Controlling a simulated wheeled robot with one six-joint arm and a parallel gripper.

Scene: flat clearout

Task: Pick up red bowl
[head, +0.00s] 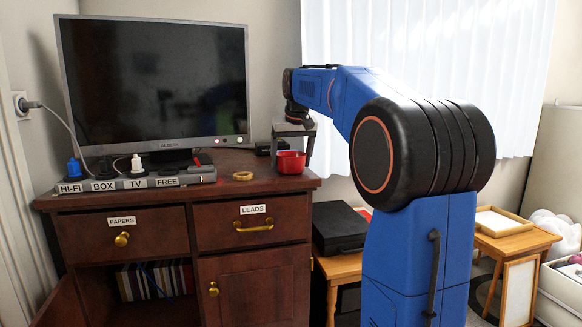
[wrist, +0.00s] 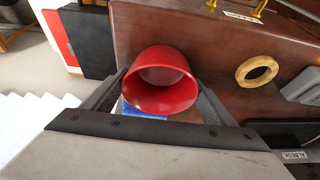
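The red bowl (head: 291,163) is at the right end of the brown cabinet's top, below my gripper (head: 293,152). In the wrist view the bowl (wrist: 160,85) shows its open mouth to the camera and lies between the two fingers of my gripper (wrist: 158,90). One finger is close along each side of the bowl, with no clear gap. The fingers are spread about the bowl's width. I cannot tell whether they press on it. The bowl's underside is hidden.
The cabinet top also holds a tape ring (head: 243,176), a labelled power strip (head: 133,181), a monitor (head: 155,90) and a dark box (head: 272,147) behind the bowl. A black box (head: 340,228) stands on a low wooden table right of the cabinet. Window blinds (head: 425,50) hang behind.

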